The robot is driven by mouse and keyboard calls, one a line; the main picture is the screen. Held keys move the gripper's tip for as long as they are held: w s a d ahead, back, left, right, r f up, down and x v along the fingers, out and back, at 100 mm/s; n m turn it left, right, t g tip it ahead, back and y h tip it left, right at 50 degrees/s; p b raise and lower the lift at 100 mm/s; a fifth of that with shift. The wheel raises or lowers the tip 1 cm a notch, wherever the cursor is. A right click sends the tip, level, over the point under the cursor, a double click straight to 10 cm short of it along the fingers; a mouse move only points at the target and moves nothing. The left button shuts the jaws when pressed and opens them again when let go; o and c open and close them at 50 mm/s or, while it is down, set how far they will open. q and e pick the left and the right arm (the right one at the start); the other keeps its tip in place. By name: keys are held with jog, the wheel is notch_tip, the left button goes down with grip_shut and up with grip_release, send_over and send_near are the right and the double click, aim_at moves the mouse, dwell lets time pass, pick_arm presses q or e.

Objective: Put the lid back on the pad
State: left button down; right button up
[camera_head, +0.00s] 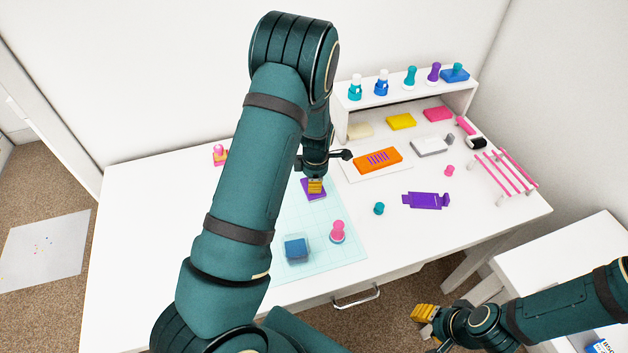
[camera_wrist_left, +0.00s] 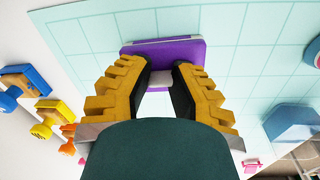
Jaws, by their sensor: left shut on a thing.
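My left gripper (camera_head: 315,186) points down over a flat purple piece (camera_head: 313,195) on the pale green cutting mat. In the left wrist view my left gripper (camera_wrist_left: 161,78) has its yellow fingers on either side of a pale grey-white part, likely the lid (camera_wrist_left: 160,84), with the purple piece (camera_wrist_left: 195,50) right behind it. I cannot tell whether the pale part and the purple piece are joined or touching. My right gripper (camera_head: 424,312) is low at the right, off the table; its jaw gap is unclear.
A blue block (camera_head: 297,248) and a pink stamp (camera_head: 337,229) stand near the mat's front edge. A teal knob (camera_head: 379,208) and purple tool (camera_head: 427,200) lie to the right. An orange pad (camera_head: 377,160) and a shelf (camera_head: 407,100) with stamps are behind. A pink rack (camera_head: 505,172) stands far right.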

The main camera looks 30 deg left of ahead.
pick_arm(q)
jog(key=shift+c, duration=1.4)
grip_release()
jog(key=shift+r, duration=0.1)
jog(key=shift+r+p, duration=2.45)
jog(key=shift+r, duration=0.45)
grip_shut()
jog(key=shift+f, duration=0.25)
jog(key=shift+f+b, duration=0.35)
jog(key=shift+b, duration=0.05)
